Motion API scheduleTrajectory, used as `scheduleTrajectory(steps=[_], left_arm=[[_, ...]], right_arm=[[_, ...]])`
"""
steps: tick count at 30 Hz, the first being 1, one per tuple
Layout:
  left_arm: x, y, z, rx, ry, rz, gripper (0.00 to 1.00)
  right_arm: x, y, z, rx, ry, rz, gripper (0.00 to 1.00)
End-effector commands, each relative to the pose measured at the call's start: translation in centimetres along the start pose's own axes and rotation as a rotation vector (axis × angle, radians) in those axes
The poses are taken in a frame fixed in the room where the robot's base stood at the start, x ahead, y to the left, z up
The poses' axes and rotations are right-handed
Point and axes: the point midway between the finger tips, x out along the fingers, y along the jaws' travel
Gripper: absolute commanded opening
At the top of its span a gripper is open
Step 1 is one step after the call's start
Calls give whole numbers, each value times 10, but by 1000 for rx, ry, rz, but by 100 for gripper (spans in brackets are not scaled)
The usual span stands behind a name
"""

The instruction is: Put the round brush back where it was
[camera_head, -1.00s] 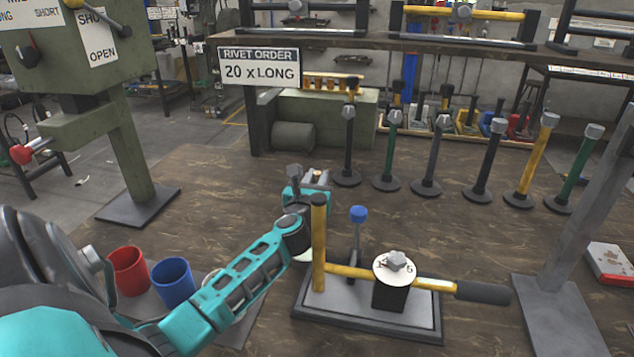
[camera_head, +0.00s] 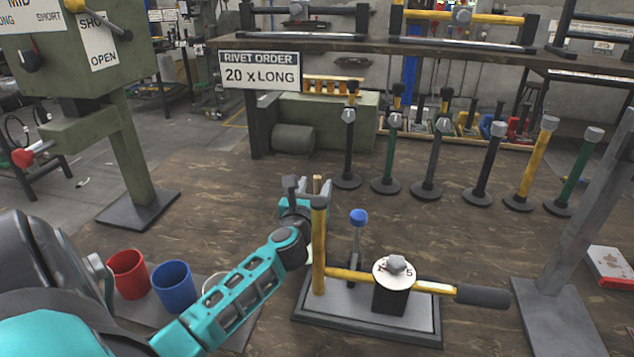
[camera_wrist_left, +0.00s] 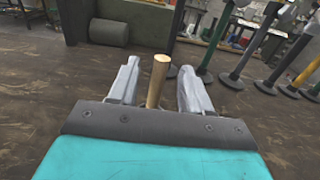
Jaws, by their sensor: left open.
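A slim tan rod, which looks like the round brush's handle (camera_head: 317,186), stands up just behind the yellow post of the hand press. In the left wrist view the rod (camera_wrist_left: 157,81) lies between my left gripper's two fingers, with gaps on both sides. My left gripper (camera_head: 309,190) is open around it, its fingers partly hidden behind the post in the head view. The brush's lower end and what supports it are hidden by my arm and gripper; a small pale patch shows beside the wrist. My right gripper is not in view.
The hand press (camera_head: 366,310) with its yellow lever is close right of my left gripper. A red cup (camera_head: 127,274), a blue cup (camera_head: 173,284) and a pale cup (camera_head: 216,285) stand left. Several posts with round bases stand behind. Bare tabletop lies at centre-left.

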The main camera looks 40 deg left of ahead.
Motion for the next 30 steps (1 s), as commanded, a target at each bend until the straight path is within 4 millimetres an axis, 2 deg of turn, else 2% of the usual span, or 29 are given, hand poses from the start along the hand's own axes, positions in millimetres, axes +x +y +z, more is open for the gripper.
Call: scheduleTrajectory(steps=[1, 6, 10, 30], left_arm=[[-10, 0, -1, -1, 3, -1, 48], [-35, 0, -1, -1, 3, 0, 48], [-46, 0, 0, 1, 1, 1, 48], [-48, 0, 0, 1, 0, 0, 48]], right_arm=[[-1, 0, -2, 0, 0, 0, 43], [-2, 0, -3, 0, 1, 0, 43], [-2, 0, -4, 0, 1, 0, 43], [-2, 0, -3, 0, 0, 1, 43]])
